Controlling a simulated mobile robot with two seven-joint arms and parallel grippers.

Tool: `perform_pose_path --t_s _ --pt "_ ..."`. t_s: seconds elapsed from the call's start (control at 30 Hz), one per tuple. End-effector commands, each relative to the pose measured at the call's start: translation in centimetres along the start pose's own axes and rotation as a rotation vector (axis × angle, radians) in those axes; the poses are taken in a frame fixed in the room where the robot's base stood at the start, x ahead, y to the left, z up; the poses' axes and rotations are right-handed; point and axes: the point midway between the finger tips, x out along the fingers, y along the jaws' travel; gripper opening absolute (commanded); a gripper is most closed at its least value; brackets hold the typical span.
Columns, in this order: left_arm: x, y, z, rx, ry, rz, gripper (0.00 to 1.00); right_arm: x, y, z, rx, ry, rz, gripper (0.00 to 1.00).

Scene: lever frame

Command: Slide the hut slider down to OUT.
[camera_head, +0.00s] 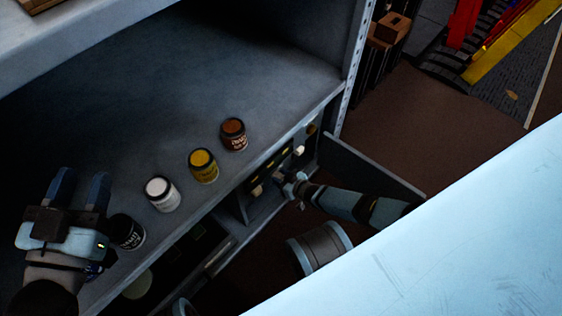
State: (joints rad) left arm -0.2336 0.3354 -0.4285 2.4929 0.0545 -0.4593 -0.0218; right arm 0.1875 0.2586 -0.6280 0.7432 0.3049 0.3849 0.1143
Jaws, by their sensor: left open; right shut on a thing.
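A dark control panel (268,168) with pale and yellowish knobs is set under the front edge of the shelf. My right gripper (283,180) reaches it from the right and is shut on a small part at the panel's front. The gripper hides that part, and the hut and OUT markings are too small to read. A pale knob (299,151) shows to the upper right of the gripper, and a yellowish one (257,190) to its left. My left gripper (80,182) is open and empty over the shelf at the left.
On the shelf (250,85) stand a white jar (162,194), a yellow jar (203,166), a brown jar (233,134) and a black jar (127,232) close to my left gripper. An open door panel (372,167) sticks out right of my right gripper.

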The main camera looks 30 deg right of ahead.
Motion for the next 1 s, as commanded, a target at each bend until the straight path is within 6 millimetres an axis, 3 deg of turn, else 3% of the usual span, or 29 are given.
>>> perform_pose_path --t_s 0.17,0.2,0.3,0.67,0.83,1.0 --pt "-0.1 0.0 0.2 0.007 -0.003 0.003 0.43 0.0 0.0 0.3 -0.001 -0.006 0.001 0.00" --pt "-0.1 0.0 0.3 0.008 -0.005 0.004 0.43 0.0 0.0 0.3 -0.001 -0.006 0.001 0.36" --pt "-0.2 0.0 0.3 0.012 -0.006 0.006 0.43 0.0 0.0 0.3 -0.001 -0.006 0.001 0.59" --pt "-0.1 -0.1 -0.2 0.005 -0.005 0.006 0.43 -0.5 0.0 0.1 0.000 -0.005 0.001 0.60" --pt "0.1 0.1 -1.4 -0.060 -0.029 0.010 0.43 -3.2 0.0 -0.2 0.000 -0.006 0.001 0.60" --pt "-0.9 1.7 -0.4 -0.225 -0.130 0.012 0.43 -7.2 0.0 -0.3 0.000 -0.007 0.000 0.60"
